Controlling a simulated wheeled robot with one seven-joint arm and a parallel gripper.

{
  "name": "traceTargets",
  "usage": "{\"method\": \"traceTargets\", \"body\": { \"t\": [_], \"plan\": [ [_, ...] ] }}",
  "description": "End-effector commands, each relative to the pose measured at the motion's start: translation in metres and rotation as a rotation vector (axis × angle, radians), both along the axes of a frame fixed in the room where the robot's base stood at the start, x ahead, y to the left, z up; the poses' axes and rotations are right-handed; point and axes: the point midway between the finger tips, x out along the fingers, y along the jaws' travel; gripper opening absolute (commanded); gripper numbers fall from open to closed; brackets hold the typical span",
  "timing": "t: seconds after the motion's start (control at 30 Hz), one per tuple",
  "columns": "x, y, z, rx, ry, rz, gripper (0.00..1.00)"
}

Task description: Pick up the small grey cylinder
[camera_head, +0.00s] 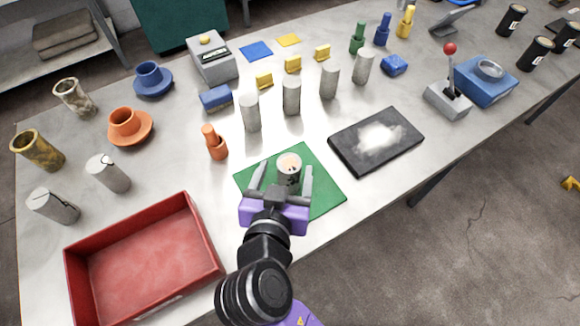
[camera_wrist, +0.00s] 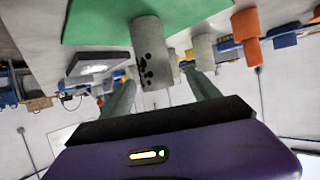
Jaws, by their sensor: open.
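A small grey cylinder (camera_head: 289,174) stands upright on the green mat (camera_head: 325,195), with a pale, blotched top. My gripper (camera_head: 283,168) is open, and its two fingers reach along the left and right sides of this cylinder. The cylinder also shows in the wrist view (camera_wrist: 148,45), with dark spots on its side, lying between the fingers (camera_wrist: 162,88). I see a small gap on each side; exact contact cannot be told. Several other grey cylinders stand behind the mat, such as one at the left of that row (camera_head: 250,113).
A red tray (camera_head: 140,245) lies at the front left, and a black slab (camera_head: 400,148) with a white patch lies right of the mat. An orange bottle (camera_head: 214,145) stands behind-left of the mat. Two more grey cylinders (camera_head: 110,175) (camera_head: 55,207) stand at the left.

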Motion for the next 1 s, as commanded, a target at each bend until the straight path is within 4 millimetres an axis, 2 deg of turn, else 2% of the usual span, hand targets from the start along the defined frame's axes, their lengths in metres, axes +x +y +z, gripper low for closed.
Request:
{"method": "traceTargets", "body": {
  "t": [0.4, 0.7, 1.0],
  "plan": [
    [0.047, -0.009, -0.015, 0.0, 0.0, 0.001, 0.71],
    [0.051, -0.01, -0.018, 0.0, 0.0, 0.001, 0.69],
    [0.051, -0.01, -0.018, 0.0, 0.0, 0.001, 0.1]
  ]
}}
